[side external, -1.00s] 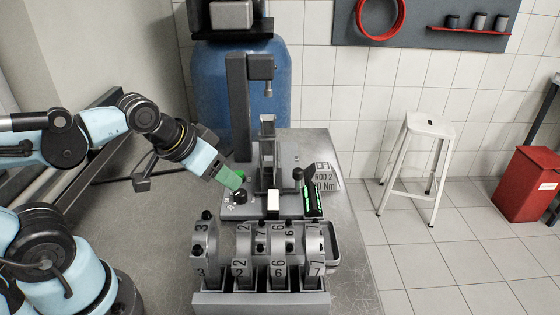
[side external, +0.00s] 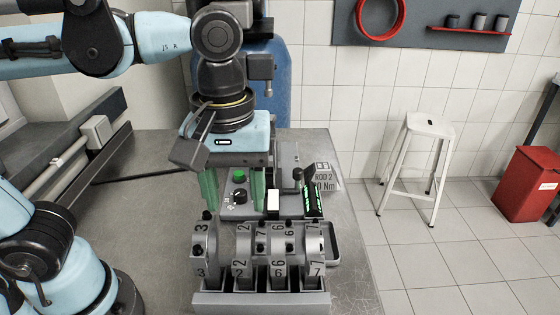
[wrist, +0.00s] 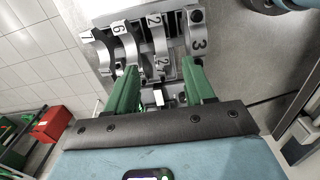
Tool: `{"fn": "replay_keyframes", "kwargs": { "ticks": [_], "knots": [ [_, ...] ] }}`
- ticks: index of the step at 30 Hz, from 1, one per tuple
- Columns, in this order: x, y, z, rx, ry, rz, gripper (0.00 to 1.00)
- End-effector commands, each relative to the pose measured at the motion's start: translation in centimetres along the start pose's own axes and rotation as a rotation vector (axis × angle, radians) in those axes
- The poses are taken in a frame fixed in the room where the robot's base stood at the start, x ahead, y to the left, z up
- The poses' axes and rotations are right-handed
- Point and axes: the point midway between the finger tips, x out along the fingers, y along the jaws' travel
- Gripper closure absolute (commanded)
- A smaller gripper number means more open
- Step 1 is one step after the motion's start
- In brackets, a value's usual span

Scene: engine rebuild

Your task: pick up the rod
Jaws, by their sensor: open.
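My gripper (side external: 234,203) points down in front of the press fixture, its two green fingers apart with nothing held between them. In the wrist view, its fingers (wrist: 160,72) reach toward a row of curved grey metal parts numbered 3, 2, 6 and 7. That row (side external: 262,250) stands in a grey rack (side external: 262,299) in front of the fingers in the side view. I cannot tell for sure which piece is the rod; my gripper covers much of the fixture.
A small display with green lights (side external: 314,200) stands at right. A tray (side external: 333,243) lies behind the rack. The bench (side external: 130,220) is clear at left.

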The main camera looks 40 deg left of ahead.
Motion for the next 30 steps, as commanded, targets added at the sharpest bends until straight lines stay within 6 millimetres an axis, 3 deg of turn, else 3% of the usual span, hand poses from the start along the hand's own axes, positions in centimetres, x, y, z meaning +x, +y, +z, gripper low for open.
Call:
{"fn": "replay_keyframes", "kwargs": {
  "ticks": [5, 15, 25, 30],
  "knots": [
    [1.0, 0.0, 0.3, -0.018, -0.003, -0.012, 0.47],
    [5.7, 0.0, 0.2, -0.017, -0.002, -0.009, 0.47],
    [7.3, 0.0, 0.3, -0.016, -0.002, -0.009, 0.47],
    [9.3, 0.1, 0.4, -0.015, -0.002, -0.009, 0.47]
  ]
}}
